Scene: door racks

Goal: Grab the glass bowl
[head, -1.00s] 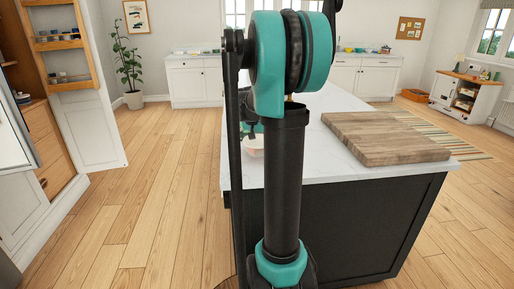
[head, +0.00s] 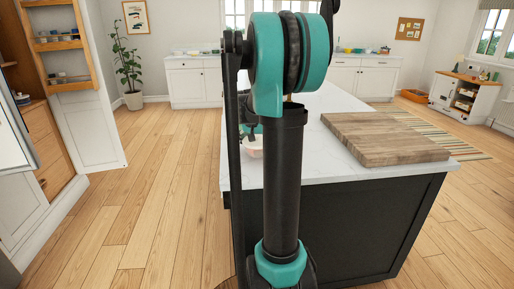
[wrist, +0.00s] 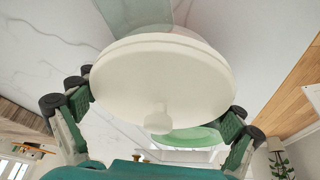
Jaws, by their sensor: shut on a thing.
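A round white lid-like disc with a small knob (wrist: 158,75) fills the middle of the wrist view. Clear, glassy material (wrist: 165,18) shows just beyond its far rim, likely the glass bowl. My gripper (wrist: 158,98) has one finger at each side of this piece and is shut on it. A pale bit of the piece (head: 255,150) also shows in the head view at the left edge of the island, mostly hidden behind my arm. A green bowl or dish (wrist: 190,136) lies partly behind the disc in the wrist view.
The white marble island top (head: 300,165) carries a thick wooden cutting board (head: 385,138) at right. Wood floor (head: 165,190) is open to the left of the island. A tall open cabinet (head: 75,90) stands at far left.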

